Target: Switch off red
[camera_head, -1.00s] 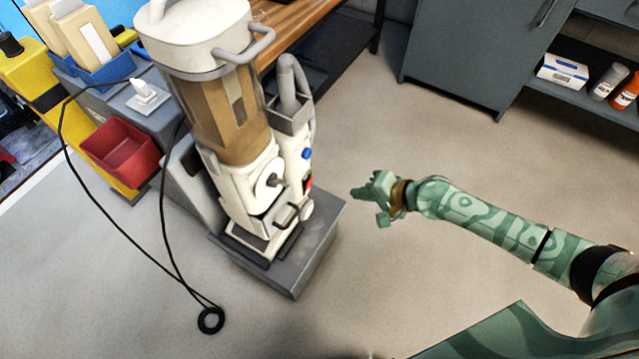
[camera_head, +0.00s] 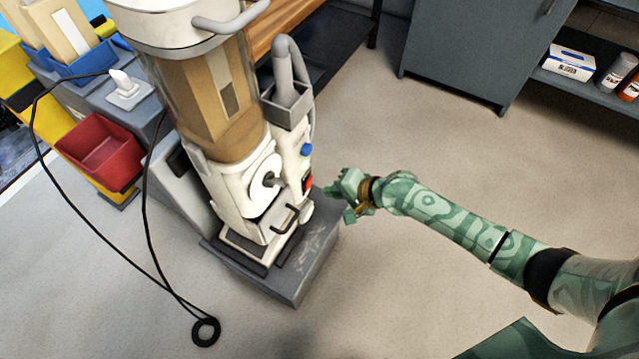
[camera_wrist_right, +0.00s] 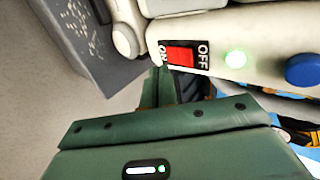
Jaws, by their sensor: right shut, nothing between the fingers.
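The red rocker switch (camera_head: 307,183) sits on the side panel of the cream machine (camera_head: 232,185). It also shows in the right wrist view (camera_wrist_right: 180,55), between the printed words ON and OFF, with a lit green lamp (camera_wrist_right: 236,59) and a blue knob (camera_wrist_right: 302,70) along the same panel. My right gripper (camera_head: 330,191) is shut and empty, just right of the switch in the head view. In the wrist view its green fingers (camera_wrist_right: 165,85) are just below the switch, near its ON end; I cannot tell whether they touch it. My left gripper is not in view.
The machine stands on a grey plinth (camera_head: 285,275). A red bin (camera_head: 100,150) and a blue tray (camera_head: 85,65) are at the left. A black cable (camera_head: 85,215) runs to a ring (camera_head: 206,331) on the floor. The floor right of the plinth is clear.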

